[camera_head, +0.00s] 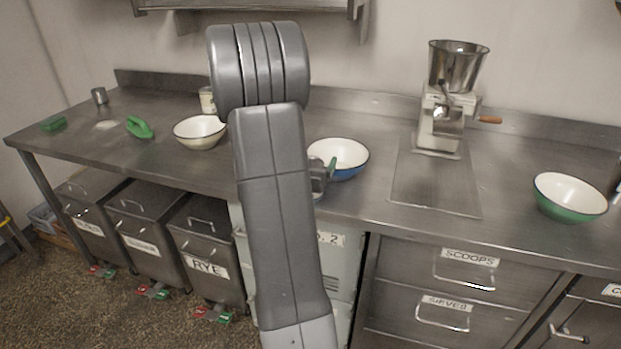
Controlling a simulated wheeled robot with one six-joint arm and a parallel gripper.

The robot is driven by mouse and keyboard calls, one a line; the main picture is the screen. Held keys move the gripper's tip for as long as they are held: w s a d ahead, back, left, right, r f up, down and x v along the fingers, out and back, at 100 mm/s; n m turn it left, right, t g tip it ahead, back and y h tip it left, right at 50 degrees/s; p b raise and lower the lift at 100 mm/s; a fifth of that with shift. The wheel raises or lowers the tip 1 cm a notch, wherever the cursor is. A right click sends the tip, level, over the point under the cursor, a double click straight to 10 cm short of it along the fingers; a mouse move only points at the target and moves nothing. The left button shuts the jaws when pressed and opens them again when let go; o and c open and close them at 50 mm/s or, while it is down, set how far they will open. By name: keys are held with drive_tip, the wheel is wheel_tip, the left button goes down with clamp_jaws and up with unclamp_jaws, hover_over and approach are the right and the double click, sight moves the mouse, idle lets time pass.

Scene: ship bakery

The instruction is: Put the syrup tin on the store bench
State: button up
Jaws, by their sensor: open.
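A small cream tin or tub (207,98) stands at the back of the steel bench, partly hidden by my arm; its label cannot be read, so I cannot tell whether it is the syrup tin. A small grey metal can (99,95) stands upright at the far left end of the bench. My gripper (320,179) is mostly hidden behind my arm, with only a small part showing in front of the blue bowl. I see nothing held in it. No sign marks the store bench in this view.
The steel bench (375,207) carries a cream bowl (199,132), a blue bowl (339,157), a green bowl (570,197), a mill (440,115), a green scoop (140,128) and a green brush or block (53,124). Bins and drawers (470,270) sit below. A shelf hangs above.

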drive_tip(key=shift+w, duration=0.15)
drive_tip(key=c, duration=1.9)
clamp_jaws()
drive_tip(key=shift+r, duration=0.15)
